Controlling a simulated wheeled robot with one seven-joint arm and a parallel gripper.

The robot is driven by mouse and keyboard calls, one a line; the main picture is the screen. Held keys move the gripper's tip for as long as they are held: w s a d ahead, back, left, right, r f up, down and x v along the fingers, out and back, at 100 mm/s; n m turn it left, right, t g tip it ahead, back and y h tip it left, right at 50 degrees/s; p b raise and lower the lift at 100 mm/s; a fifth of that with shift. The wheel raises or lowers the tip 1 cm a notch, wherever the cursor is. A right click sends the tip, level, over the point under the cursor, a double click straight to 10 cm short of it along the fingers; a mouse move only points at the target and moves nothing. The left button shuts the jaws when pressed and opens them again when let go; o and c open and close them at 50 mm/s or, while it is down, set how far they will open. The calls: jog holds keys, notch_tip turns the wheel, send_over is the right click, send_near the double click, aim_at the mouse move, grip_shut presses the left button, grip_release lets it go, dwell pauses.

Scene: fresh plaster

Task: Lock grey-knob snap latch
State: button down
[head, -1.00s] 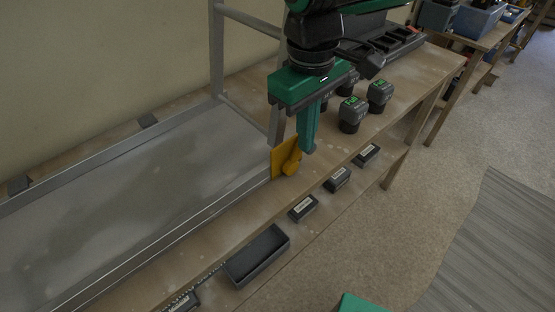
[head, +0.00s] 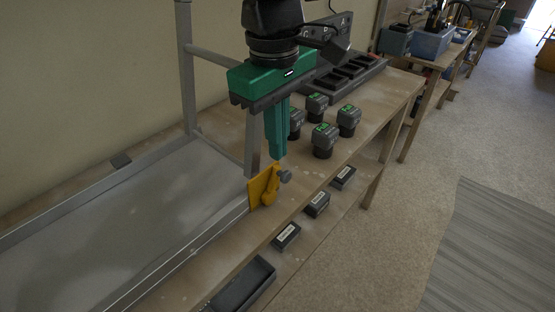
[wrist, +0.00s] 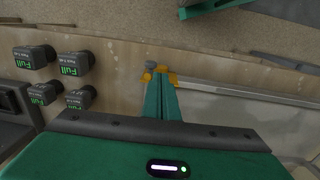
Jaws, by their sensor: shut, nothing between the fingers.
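The snap latch is a yellow plate with a yellow lever (head: 268,187) at the near right corner of the grey metal frame. Its grey knob (head: 285,176) sticks out at the right of the lever. In the wrist view the grey knob (wrist: 151,65) shows just beyond the fingertips, with yellow parts of the latch beside it, partly hidden by the fingers. My green gripper (head: 278,157) points down, shut and empty, just above and behind the latch in the head view. I cannot tell whether the fingertips touch it.
Several batteries marked "Full" (head: 323,141) stand right of my gripper, before a dark charger rack (head: 347,73). A metal upright (head: 253,143) stands close behind the fingers.

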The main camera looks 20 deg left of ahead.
jog(key=r, duration=0.1)
jog(key=w+r, duration=0.1)
jog(key=r, duration=0.3)
jog(key=shift+w+d+r, duration=0.2)
jog(key=shift+d+r, duration=0.05)
jog(key=shift+d, duration=0.05)
jog(key=shift+w+d, duration=0.1)
jog(key=w+d+f+m, duration=0.2)
jog(key=w+d+m, duration=0.1)
jog(key=d, duration=0.8)
jog(key=w+d+f+m, duration=0.2)
jog(key=d+m, duration=0.1)
jog(key=d, duration=0.7)
jog(key=w+d+f+m, duration=0.2)
jog(key=w+d+m, duration=0.1)
jog(key=d, duration=0.8)
jog(key=s+d+f+m, duration=0.3)
jog(key=s+d, duration=0.1)
jog(key=d, duration=0.3)
jog(key=s+d+f+m, duration=0.2)
jog(key=s+d, duration=0.1)
jog(key=d, duration=0.4)
jog(key=s+d+f+m, duration=0.5)
jog(key=s+d+f, duration=0.1)
jog(key=s, duration=0.5)
jog(key=shift+s+d+m, duration=0.15)
jog(key=shift+d+m, duration=0.15)
jog(key=shift+d, duration=0.05)
